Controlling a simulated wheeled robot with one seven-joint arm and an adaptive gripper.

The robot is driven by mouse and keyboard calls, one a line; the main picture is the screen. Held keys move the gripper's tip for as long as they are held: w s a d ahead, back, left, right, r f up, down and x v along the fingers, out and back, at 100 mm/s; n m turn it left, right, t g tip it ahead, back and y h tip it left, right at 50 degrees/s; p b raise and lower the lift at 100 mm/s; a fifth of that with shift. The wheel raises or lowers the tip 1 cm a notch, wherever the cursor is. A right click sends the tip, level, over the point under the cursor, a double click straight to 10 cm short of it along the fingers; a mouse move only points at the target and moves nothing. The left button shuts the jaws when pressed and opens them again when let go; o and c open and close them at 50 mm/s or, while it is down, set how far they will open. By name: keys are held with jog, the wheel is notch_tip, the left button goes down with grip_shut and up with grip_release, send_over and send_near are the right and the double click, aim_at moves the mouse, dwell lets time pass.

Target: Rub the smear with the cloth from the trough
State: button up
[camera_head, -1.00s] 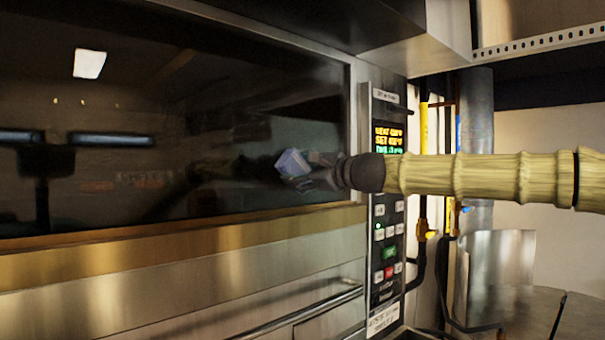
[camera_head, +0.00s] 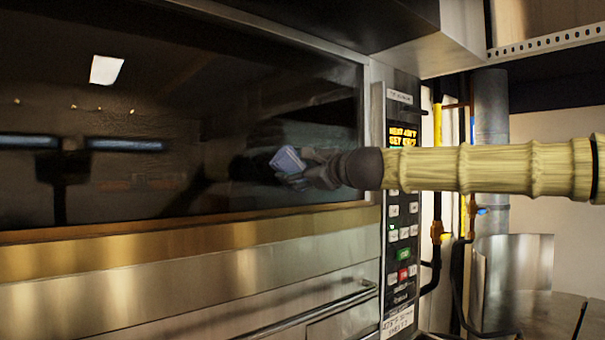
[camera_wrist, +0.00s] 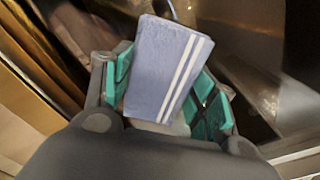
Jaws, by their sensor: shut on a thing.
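The folded blue cloth (camera_head: 287,160) is in my gripper (camera_head: 297,170), in front of the dark glass of the oven door. In the wrist view the cloth (camera_wrist: 168,70) shows two white stripes and sits between the green finger pads. It is tilted. I cannot tell whether the cloth touches the glass (camera_head: 130,190). A faint hazy grey patch (camera_head: 300,95) shows on the glass above my gripper; I cannot tell if it is the smear or a reflection. The trough is not recognisable in these views.
A control panel (camera_head: 403,225) with lit display and buttons is right of the glass, behind my arm. A steel hood (camera_head: 400,35) overhangs above. A handle bar (camera_head: 290,325) runs below. Pipes (camera_head: 437,210) and a metal drum stand at the right.

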aim_at(280, 169)
jog(key=shift+s+a+b, duration=0.4)
jog(key=shift+s+a, duration=0.3)
jog(key=shift+a, duration=0.3)
jog(key=shift+s+a+b, duration=0.35)
jog(key=shift+s+a, duration=0.35)
jog(key=shift+a, duration=0.25)
jog(key=shift+s+d+f, duration=0.1)
jog(key=shift+s+d, duration=0.1)
jog(key=shift+s, duration=0.2)
jog(key=shift+v, duration=2.55)
jog(key=shift+d, duration=0.1)
jog(key=v, duration=0.2)
jog(key=shift+s+d, duration=0.25)
jog(key=shift+s, duration=0.1)
